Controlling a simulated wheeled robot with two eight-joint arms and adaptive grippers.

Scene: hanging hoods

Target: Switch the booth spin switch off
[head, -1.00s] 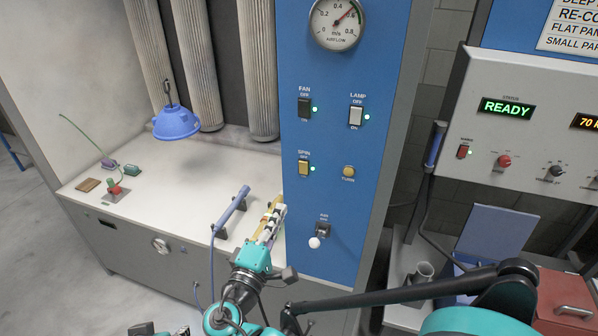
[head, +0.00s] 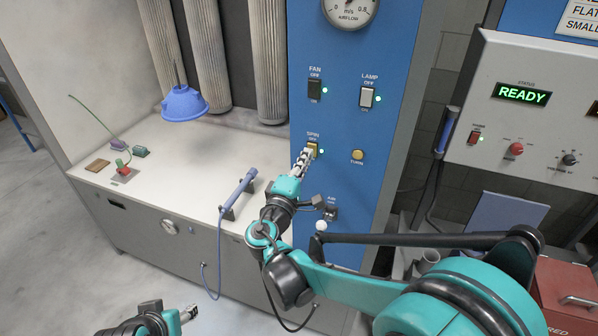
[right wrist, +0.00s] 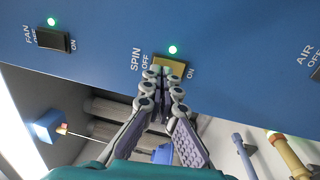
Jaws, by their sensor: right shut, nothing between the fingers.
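The yellow SPIN switch (head: 313,146) is on the blue panel, with OFF at its upper end and ON below. In the right wrist view the switch (right wrist: 173,62) is partly hidden behind my fingertips, so its tilt is unclear. The green light beside it (right wrist: 172,49) is lit. My right gripper (head: 307,154) is shut and empty, its tips at the switch face, nearer the OFF side; in the right wrist view the tips (right wrist: 162,73) overlap the switch. I cannot tell if they touch. My left gripper (head: 188,313) is low in the head view, far from the panel.
The FAN switch (head: 314,90), LAMP switch (head: 366,97), yellow TURN button (head: 357,155) and AIR control (head: 330,213) surround the SPIN switch.

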